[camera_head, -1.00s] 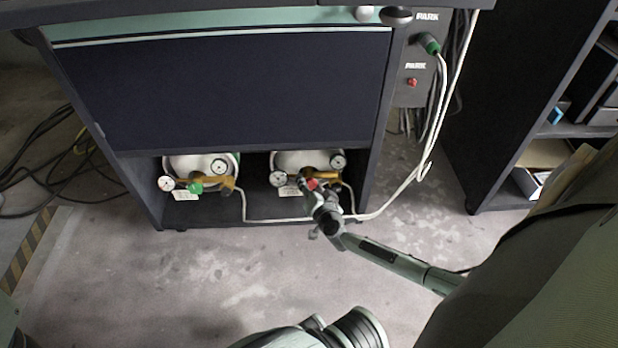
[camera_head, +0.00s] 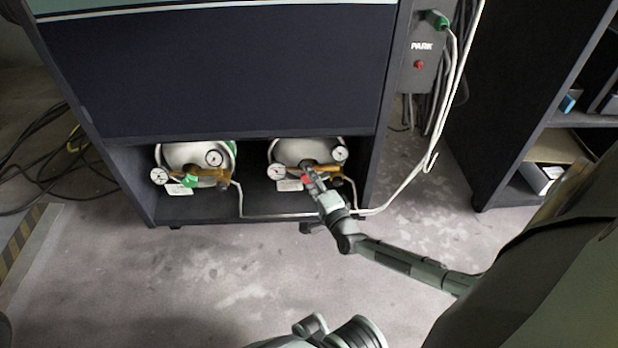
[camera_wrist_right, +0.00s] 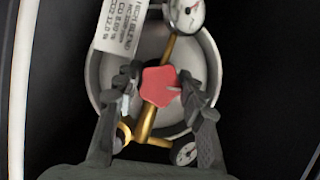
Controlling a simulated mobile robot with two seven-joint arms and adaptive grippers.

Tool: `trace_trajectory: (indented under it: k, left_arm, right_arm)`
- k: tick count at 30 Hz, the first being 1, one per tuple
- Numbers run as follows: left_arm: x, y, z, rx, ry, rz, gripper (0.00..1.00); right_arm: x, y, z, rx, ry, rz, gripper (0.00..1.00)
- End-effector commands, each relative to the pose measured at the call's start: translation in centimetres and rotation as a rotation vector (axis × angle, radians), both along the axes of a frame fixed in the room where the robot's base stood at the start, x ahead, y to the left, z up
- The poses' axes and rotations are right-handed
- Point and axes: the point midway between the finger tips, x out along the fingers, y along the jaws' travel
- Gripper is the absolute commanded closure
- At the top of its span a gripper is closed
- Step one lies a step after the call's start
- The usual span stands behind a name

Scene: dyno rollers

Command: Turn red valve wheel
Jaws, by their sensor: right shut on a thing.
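The red valve wheel (camera_wrist_right: 160,86) sits on a brass regulator (camera_wrist_right: 146,122) in front of a metal gas cylinder (camera_wrist_right: 104,65). In the head view only a bit of the red wheel (camera_head: 305,180) shows beside my gripper. My right gripper (camera_head: 311,178) reaches into the right half of the cabinet's lower shelf. In the wrist view its two fingers (camera_wrist_right: 160,88) stand on either side of the red wheel and are shut on it.
A second cylinder (camera_head: 180,155) with a green valve wheel (camera_head: 189,181) stands to the left. Pressure gauges (camera_head: 276,172) flank the right regulator. A white hose (camera_head: 398,192) runs along the shelf and up the right side. A dark shelf unit (camera_head: 500,120) stands at the right.

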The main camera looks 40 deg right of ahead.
Motion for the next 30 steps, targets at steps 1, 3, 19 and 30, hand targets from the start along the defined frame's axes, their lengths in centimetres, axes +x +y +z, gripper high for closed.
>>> trace_trajectory:
  k: [1,3,19,30]
  left_arm:
    - [0.00,0.00,-0.01,0.001,0.000,0.000,0.69]
    - [0.01,0.00,-0.01,0.001,0.000,0.001,0.69]
    - [0.03,0.00,-0.01,0.001,0.000,0.001,0.69]
    - [0.00,-0.01,0.00,0.002,-0.002,0.001,0.69]
  right_arm:
    - [-0.04,-0.06,-0.13,0.019,-0.009,-0.001,0.89]
    - [-0.04,-0.06,-0.11,0.041,-0.023,-0.001,0.89]
    - [-0.03,-0.14,-0.05,0.092,-0.053,-0.004,0.89]
    - [-0.02,-0.11,-0.02,0.091,-0.053,-0.003,0.39]
